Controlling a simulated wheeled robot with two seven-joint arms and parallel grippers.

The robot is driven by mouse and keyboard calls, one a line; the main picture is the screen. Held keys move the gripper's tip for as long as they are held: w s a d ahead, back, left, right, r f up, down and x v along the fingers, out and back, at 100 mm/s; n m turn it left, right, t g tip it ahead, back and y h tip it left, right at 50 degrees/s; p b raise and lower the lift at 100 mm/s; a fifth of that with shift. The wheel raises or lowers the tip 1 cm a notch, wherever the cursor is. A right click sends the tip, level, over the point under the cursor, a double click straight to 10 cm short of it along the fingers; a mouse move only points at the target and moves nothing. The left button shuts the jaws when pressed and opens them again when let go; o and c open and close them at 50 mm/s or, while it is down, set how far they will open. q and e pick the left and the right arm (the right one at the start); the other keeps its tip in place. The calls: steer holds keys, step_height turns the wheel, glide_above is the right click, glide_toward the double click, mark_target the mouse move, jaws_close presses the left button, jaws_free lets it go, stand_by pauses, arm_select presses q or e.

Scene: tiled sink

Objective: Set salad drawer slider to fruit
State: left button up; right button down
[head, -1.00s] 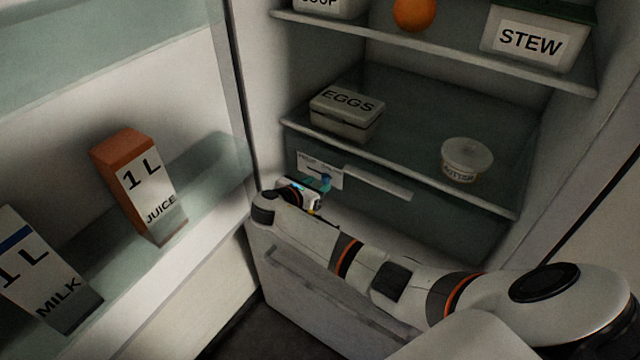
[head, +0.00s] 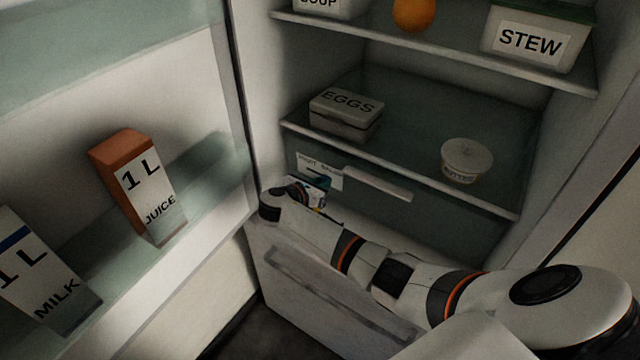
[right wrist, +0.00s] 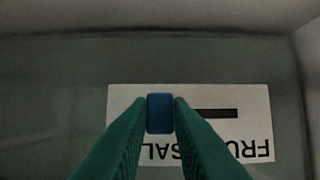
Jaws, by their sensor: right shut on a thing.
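The salad drawer (head: 400,210) is under the lower glass shelf. On its front is a white label plate (head: 308,164) with a dark slot. In the right wrist view the plate (right wrist: 255,98) appears upside down, with "FRU" on the right and "SAL" on the left. The blue slider (right wrist: 160,113) sits left of the visible slot there, on the SAL side. My right gripper (head: 321,183) is at the plate; in the wrist view its teal fingers (right wrist: 160,118) are shut on the slider. The fingers hide part of the lettering. My left gripper is not in view.
A pale handle bar (head: 378,184) is right of the plate. The egg box (head: 345,113) and butter tub (head: 466,160) stand on the shelf above. The open fridge door at left holds a juice carton (head: 140,185) and a milk carton (head: 45,270).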

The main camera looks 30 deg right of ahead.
mark_target(309, 171)
steer(key=w+b, duration=0.1)
steer(key=w+a, duration=0.1)
steer(key=w, duration=0.1)
steer(key=w+a+b, duration=0.1)
steer(key=w, duration=0.1)
steer(key=shift+w+a+f+b, duration=0.15)
steer(key=shift+w+b, duration=0.1)
steer(key=shift+b, duration=0.1)
steer(key=shift+w+r, duration=0.1)
steer(key=shift+r, duration=0.25)
steer(key=c, duration=1.7)
jaws_free()
steer(key=o, duration=0.4)
steer(key=shift+w+a, duration=0.15)
